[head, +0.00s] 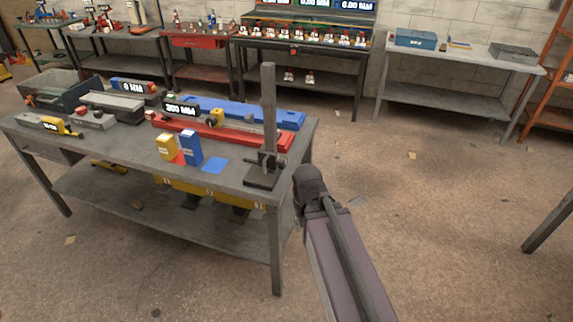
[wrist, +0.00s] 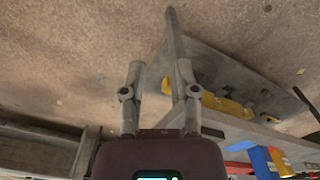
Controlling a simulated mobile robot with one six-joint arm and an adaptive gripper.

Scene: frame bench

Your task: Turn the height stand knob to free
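The height stand (head: 269,100) is a tall dark upright post on a flat base (head: 261,179), at the right end of the near bench. Small dark fittings, likely including the knob (head: 281,161), sit low on the post; they are too small to read the knob's setting. My gripper (wrist: 160,66) has its two fingers apart with nothing between them. My arm shows to the right of the bench in the head view, but the gripper itself cannot be made out there. I cannot make out the stand or knob in the wrist view.
The near bench (head: 110,150) holds a yellow box (head: 166,148), a blue box (head: 190,148), a blue pad (head: 215,165) and a red rail (head: 240,134) left of the stand. Yellow bins (wrist: 228,106) sit under its top. The floor right of the bench is open.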

